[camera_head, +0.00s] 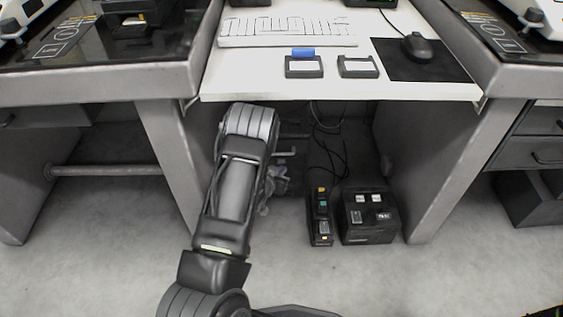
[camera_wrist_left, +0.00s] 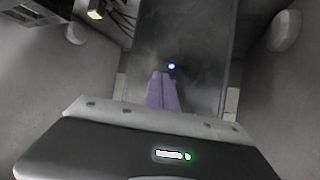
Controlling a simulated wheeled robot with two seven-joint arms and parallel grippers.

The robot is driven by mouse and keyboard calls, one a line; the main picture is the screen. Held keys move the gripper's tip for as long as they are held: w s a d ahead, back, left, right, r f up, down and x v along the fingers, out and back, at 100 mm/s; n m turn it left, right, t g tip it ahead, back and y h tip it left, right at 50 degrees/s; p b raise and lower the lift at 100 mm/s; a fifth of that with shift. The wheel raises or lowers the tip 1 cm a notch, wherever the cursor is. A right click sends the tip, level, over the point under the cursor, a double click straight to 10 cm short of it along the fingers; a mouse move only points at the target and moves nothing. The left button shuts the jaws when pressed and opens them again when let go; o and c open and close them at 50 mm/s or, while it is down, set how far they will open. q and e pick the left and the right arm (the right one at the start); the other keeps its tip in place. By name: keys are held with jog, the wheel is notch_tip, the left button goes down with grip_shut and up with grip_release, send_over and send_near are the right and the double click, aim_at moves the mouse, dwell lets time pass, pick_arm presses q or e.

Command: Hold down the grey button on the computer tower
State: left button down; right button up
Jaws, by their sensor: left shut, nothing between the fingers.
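The dark computer tower (camera_head: 292,158) stands in shadow under the white desk, partly hidden by my left arm. In the left wrist view its dark front panel (camera_wrist_left: 190,38) fills the middle, with a small glowing blue light (camera_wrist_left: 171,66) on it. My left gripper (camera_wrist_left: 162,76) is shut and empty, its tips just below and slightly left of that light. I cannot tell whether they touch the panel. The grey button itself is not distinct. In the head view the left gripper (camera_head: 272,187) is small and partly hidden beside the forearm. My right gripper is not in view.
A black box (camera_head: 369,229) and a narrow black device with coloured buttons (camera_head: 320,232) stand on the floor right of my arm. Cables (camera_head: 328,150) hang behind. Desk legs (camera_head: 455,165) flank the space. Above are a keyboard (camera_head: 285,28) and a mouse (camera_head: 417,46).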

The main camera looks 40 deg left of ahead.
pick_arm(q)
jog(key=shift+w+a, duration=0.1)
jog(key=shift+w, duration=0.05)
jog(key=shift+w+a+b, duration=0.15)
jog(key=shift+w+b, duration=0.05)
jog(key=shift+b, duration=0.1)
jog(key=shift+w+a, duration=0.25)
jog(key=shift+w, duration=0.05)
dwell(2.2)
dwell(1.7)
jog(key=shift+s+d, duration=0.5)
jog(key=shift+s, duration=0.15)
jog(key=s+d, duration=0.1)
jog(key=s, duration=0.1)
jog(key=s+d+p, duration=0.1)
jog(key=s+d, duration=0.1)
dwell(0.5)
